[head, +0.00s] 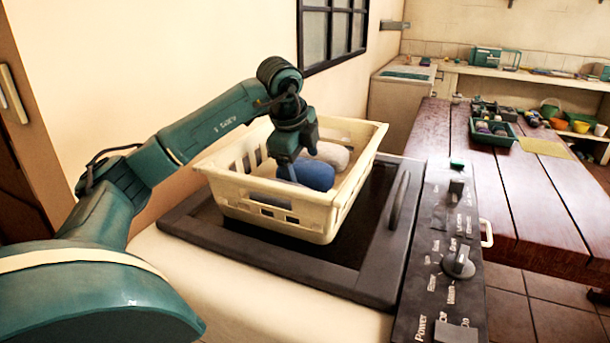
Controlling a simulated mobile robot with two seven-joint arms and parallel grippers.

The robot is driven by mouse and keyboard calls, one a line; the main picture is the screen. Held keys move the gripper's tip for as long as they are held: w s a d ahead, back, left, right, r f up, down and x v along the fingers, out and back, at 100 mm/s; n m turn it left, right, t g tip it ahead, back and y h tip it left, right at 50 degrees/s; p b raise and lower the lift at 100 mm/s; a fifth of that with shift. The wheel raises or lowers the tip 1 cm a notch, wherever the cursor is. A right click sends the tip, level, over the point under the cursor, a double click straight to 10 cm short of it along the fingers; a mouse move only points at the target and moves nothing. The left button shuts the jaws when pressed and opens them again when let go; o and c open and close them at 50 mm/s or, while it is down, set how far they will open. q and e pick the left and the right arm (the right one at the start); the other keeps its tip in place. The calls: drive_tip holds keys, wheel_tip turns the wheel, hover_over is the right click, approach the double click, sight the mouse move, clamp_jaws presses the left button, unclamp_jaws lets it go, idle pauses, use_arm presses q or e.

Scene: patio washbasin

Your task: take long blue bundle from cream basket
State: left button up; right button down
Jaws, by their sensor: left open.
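The cream basket (282,216) stands on the dark lid of a white machine, in the middle of the head view. A blue bundle (308,174) lies inside it, partly hidden by the basket wall and my gripper. A whitish bundle (333,155) lies behind the blue one. My left gripper (291,172) points down into the basket, right at the blue bundle's left part. It is open; whether its fingers touch the bundle I cannot tell. My right gripper is not in view.
The machine's control panel (449,262) with knobs and a dark handle (398,205) lie right of the basket. A wooden table (520,190) beyond holds a green tray (483,139) of small items. The wall runs close behind the basket.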

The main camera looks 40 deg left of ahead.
use_arm(q)
drive_tip(key=shift+x, duration=1.15)
drive_tip(key=c, duration=0.8)
